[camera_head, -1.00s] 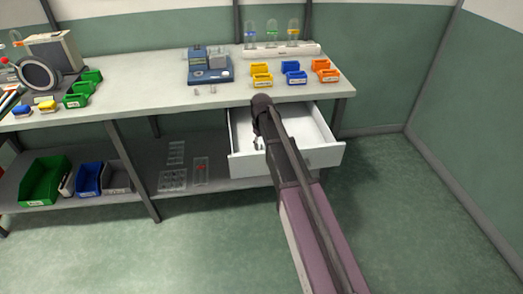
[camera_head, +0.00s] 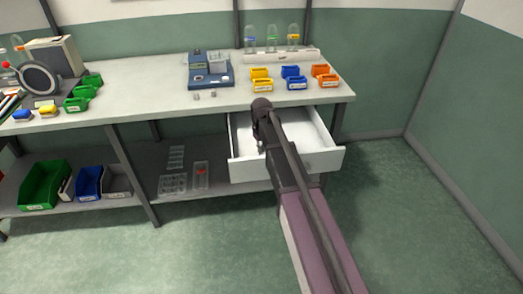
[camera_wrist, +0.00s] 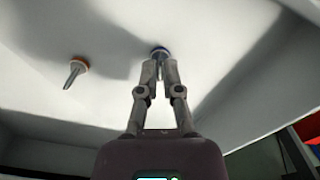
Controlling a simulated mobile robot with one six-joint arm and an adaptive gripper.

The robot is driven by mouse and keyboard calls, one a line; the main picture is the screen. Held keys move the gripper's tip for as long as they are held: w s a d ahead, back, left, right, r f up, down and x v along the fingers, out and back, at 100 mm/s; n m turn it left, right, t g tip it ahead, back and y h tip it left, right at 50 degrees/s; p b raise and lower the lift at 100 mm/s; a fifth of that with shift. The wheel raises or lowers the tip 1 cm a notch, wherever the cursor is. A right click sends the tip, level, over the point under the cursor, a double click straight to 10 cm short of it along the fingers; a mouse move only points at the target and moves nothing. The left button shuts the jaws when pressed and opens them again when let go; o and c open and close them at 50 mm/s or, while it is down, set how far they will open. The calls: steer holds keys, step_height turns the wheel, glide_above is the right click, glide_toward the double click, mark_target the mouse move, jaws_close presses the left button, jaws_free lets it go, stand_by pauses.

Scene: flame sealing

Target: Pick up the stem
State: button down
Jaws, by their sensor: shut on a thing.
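My gripper (camera_wrist: 160,72) is inside the open white drawer (camera_head: 318,160), its fingers pointing at the drawer floor. The fingers are shut on a stem with a dark blue ring (camera_wrist: 160,50) at its far end. The stem's shaft is mostly hidden between the fingers. I cannot tell whether the stem still touches the drawer floor. A second stem with an orange ring (camera_wrist: 77,72) is to the left in the wrist view, apart from my gripper. In the head view my gripper (camera_head: 261,147) is small and partly covered by my arm.
The drawer's walls surround my gripper, and the workbench top (camera_head: 150,100) is just above and behind. Yellow bins (camera_head: 261,80), blue bins (camera_head: 296,78) and orange bins (camera_head: 324,75) stand on it, beside a blue device (camera_head: 210,72). Clear tubes (camera_head: 270,38) stand in a rack behind.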

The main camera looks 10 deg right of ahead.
steer(key=shift+r+p, duration=4.9)
steer(key=shift+r, duration=0.05)
